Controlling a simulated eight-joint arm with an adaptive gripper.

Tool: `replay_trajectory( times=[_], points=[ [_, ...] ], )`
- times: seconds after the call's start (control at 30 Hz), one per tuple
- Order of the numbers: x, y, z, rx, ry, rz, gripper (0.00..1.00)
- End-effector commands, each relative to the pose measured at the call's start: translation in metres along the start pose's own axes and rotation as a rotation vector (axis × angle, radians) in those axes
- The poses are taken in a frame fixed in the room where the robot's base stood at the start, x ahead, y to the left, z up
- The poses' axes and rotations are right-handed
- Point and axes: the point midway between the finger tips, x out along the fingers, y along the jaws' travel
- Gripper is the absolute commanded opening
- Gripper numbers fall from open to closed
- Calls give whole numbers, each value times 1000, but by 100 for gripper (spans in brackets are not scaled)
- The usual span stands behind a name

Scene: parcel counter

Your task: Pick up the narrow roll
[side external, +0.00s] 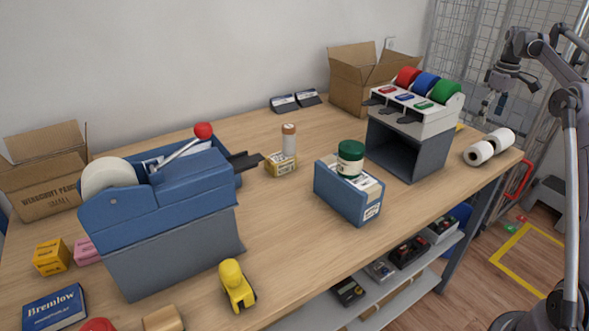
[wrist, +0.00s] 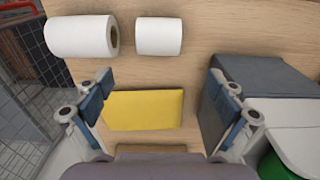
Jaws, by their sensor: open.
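Two white paper rolls lie on their sides on the wooden counter. The narrow roll (wrist: 159,36) is the shorter one, at the top centre of the wrist view. It shows as the left roll (side external: 479,153) in the side view. The wider roll (wrist: 82,36) lies to its left in the wrist view, with its core hole facing the narrow roll; it is the right one (side external: 503,139) in the side view. My gripper (wrist: 160,98) is open and empty. In the side view my gripper (side external: 492,104) hangs above the counter's right end, apart from both rolls.
A yellow flat item (wrist: 143,109) lies on the counter below the narrow roll in the wrist view. The grey tape dispenser stand (side external: 407,146) stands close to the left of the rolls in the side view. The counter (side external: 440,185) ends just right of the rolls. A wire fence (side external: 490,60) stands behind.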

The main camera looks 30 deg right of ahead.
Motion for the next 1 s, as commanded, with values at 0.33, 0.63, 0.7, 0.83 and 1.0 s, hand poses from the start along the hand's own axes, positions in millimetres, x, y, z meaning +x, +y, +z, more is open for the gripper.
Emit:
replay_trajectory(
  times=[0.33,0.63,0.7,0.83,1.0],
  points=[
    [38,1,1,3,-4,-4,94],
    [59,1,1,3,-3,-4,94],
    [64,1,2,3,-3,-4,94],
    [81,2,5,4,-3,-4,94],
    [102,3,6,3,-3,-4,94]
  ],
)
